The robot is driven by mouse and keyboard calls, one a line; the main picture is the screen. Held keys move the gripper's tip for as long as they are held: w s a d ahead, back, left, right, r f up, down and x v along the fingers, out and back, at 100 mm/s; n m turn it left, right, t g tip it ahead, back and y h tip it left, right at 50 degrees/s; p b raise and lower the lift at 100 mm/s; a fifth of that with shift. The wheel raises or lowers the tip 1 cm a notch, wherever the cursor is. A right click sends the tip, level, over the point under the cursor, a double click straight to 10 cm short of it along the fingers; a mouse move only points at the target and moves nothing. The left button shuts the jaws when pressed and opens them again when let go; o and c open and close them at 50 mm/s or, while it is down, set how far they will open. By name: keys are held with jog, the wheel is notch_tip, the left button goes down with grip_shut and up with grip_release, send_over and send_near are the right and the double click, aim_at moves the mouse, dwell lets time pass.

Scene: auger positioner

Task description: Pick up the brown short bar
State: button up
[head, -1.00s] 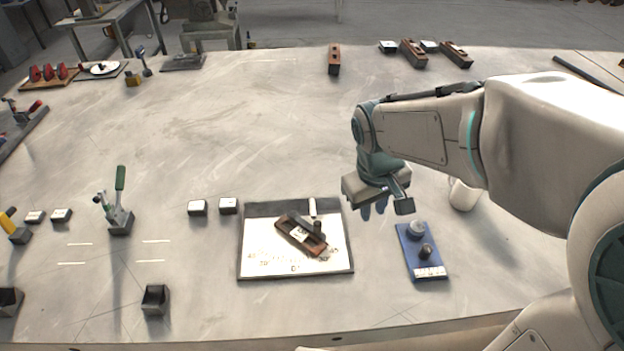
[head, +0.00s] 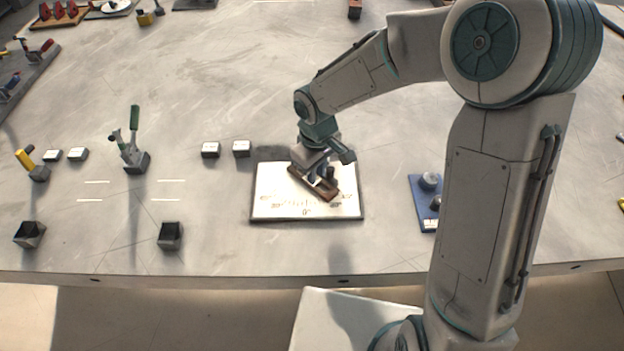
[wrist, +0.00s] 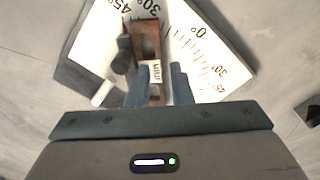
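The brown short bar (head: 325,192) lies slanted on the white angle-marked plate (head: 275,203). In the wrist view the bar (wrist: 147,38) carries a small white label, and a dark knob stands beside it. My gripper (head: 319,173) is directly over the bar, pointing down. In the wrist view its two blue fingers (wrist: 160,85) are apart, with the labelled part of the bar between them and a gap at the right finger. I cannot tell how far the fingertips reach down the bar's sides. The gripper hides part of the bar in the head view.
A blue base with a round metal piece (head: 420,190) stands right of the plate, partly behind my arm. Two small blocks (head: 241,148) sit to the left. A green-handled clamp (head: 136,150) and open dark boxes (head: 171,236) are farther left. The table behind the plate is clear.

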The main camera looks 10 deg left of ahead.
aim_at(317, 190)
jog(key=shift+d+f, duration=0.2)
jog(key=shift+f, duration=2.85)
grip_shut()
